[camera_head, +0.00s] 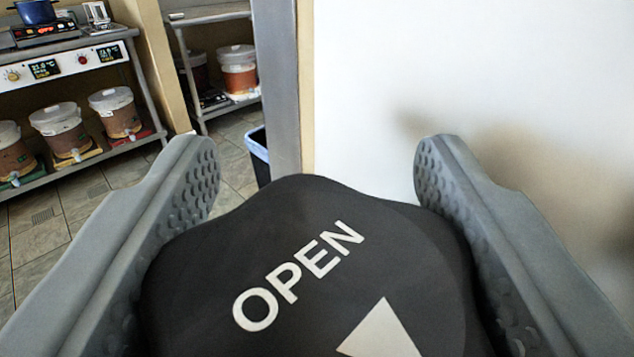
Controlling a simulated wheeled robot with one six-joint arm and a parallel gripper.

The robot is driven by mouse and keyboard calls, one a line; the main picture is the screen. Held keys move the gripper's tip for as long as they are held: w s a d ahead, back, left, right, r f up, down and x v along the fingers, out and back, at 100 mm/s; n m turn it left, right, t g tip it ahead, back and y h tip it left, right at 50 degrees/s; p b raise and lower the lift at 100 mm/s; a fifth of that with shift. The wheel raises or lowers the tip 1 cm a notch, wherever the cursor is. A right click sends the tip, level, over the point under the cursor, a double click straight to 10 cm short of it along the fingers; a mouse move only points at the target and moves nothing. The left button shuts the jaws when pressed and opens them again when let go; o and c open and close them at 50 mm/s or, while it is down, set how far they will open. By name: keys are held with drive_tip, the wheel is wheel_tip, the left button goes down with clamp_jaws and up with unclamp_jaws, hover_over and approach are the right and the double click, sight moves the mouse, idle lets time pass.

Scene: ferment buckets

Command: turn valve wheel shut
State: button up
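The black valve wheel (330,270) fills the lower middle of the view, close to the camera. Its face has the white word OPEN, slanting up to the right, and part of a white arrowhead below it. The wheel's rim is lobed, and its lower part is cut off by the frame. My gripper (318,170) has one grey finger on each side of the wheel, with dimpled inner pads facing it. The fingertips reach past the wheel's far edge. No clear gap shows beside the wheel, but I cannot tell whether both pads press on it.
A pale wall (480,70) fills the right side, with a grey post (280,90) at its left edge. A shelf rack (80,160) holds several lidded buckets with taps at left. Another bucket (238,72) stands farther back. A dark bin (258,158) stands by the post. Tiled floor is open between.

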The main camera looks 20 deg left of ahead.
drive_tip(key=c, duration=0.3)
drive_tip(key=shift+c, duration=0.2)
